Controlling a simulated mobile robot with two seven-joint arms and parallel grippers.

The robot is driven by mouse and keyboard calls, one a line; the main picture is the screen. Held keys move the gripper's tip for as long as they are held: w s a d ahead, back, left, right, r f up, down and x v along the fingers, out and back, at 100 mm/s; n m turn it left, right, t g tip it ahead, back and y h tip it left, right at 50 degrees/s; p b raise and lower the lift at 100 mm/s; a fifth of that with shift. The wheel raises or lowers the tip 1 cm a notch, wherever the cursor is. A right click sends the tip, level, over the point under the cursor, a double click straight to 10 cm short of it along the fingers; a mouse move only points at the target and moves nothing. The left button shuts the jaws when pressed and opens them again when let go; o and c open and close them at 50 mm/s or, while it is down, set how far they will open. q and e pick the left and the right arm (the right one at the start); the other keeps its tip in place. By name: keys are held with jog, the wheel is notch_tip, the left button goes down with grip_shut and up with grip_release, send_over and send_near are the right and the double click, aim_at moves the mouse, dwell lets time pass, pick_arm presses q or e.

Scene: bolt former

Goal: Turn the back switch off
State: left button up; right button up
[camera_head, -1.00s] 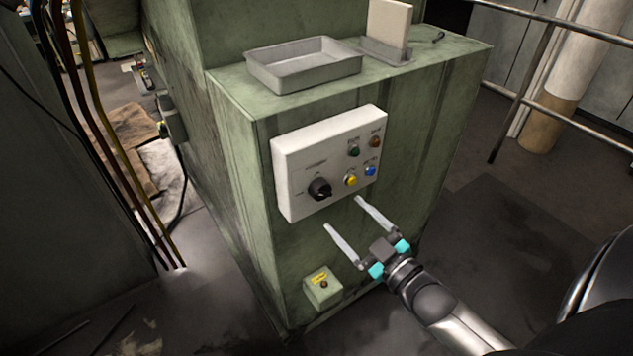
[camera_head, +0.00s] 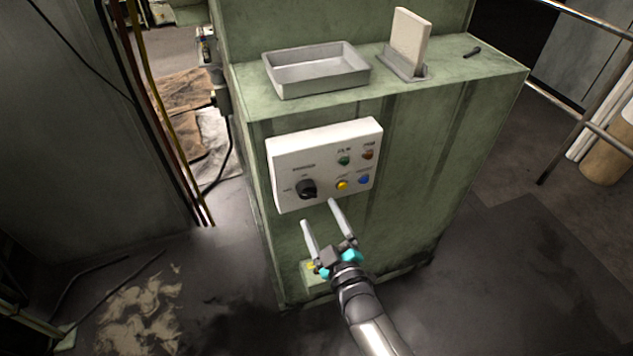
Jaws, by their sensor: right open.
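A white control panel (camera_head: 325,150) is fixed to the front of the green machine. A black rotary switch (camera_head: 307,189) sits at its lower left, and its exact setting is too small to read. No switch labelled "back" can be read. My right gripper (camera_head: 319,213) is open and empty, its two long pale fingers pointing up just below the panel's lower edge. The fingertips are below the black switch, the right one slightly right of it; whether they touch the panel I cannot tell. My left gripper is not in view.
Green, brown, yellow and blue buttons (camera_head: 363,180) sit right of the switch. A small box with a yellow label (camera_head: 311,266) is partly hidden behind my gripper. A grey tray (camera_head: 318,88) and an upright plate (camera_head: 409,38) stand on the green machine (camera_head: 455,120). A railing is at right.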

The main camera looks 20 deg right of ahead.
aim_at(309, 196)
jog(key=w, duration=0.1)
jog(key=w+b, duration=0.2)
jog(key=w, duration=0.1)
jog(key=shift+w+a+f, duration=0.1)
jog(key=shift+a+f, duration=0.1)
jog(key=shift+a, duration=0.1)
jog(key=w+b, duration=0.2)
jog(key=w, duration=0.1)
jog(key=shift+w, duration=0.25)
jog(key=shift+s+m, duration=0.1)
jog(key=shift+m, duration=0.9)
jog(key=shift+s+m, duration=0.1)
jog(key=shift+m, duration=0.7)
jog(key=shift+d+r+m, duration=0.1)
jog(key=shift+r+m, duration=0.05)
jog(key=shift+m, duration=1.05)
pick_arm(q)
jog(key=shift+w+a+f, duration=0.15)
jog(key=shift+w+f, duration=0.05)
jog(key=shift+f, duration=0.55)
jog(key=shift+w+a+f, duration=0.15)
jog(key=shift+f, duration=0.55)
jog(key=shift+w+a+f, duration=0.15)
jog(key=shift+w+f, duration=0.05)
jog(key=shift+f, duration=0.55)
pick_arm(e)
jog(key=shift+m, duration=0.8)
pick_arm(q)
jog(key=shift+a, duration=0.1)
